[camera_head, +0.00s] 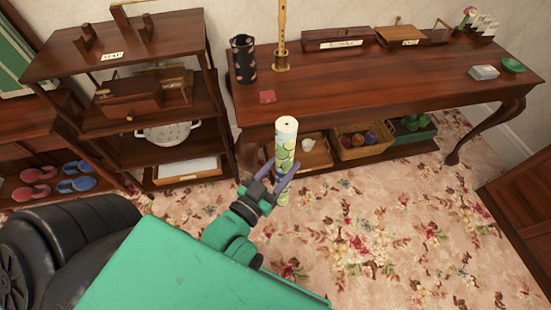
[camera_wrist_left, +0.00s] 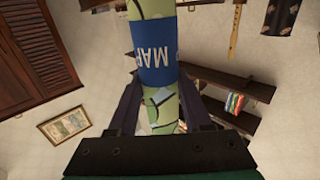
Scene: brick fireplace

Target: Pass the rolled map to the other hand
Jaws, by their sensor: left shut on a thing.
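The rolled map (camera_head: 286,140) is a pale green tube with a white top end, held upright in the head view. My left gripper (camera_head: 271,180) is shut on it around its middle, in front of the long table. In the left wrist view the rolled map (camera_wrist_left: 152,50) runs up between the fingers of the left gripper (camera_wrist_left: 157,105), and a blue band with the letters "MAP" shows on it. My right gripper is not in either view.
A long wooden table (camera_head: 370,80) with small items on top stands behind the map. Baskets (camera_head: 362,141) sit on its low shelf. A wooden shelf unit (camera_head: 110,65) stands at the left. The flowered carpet (camera_head: 400,225) is open at the front right.

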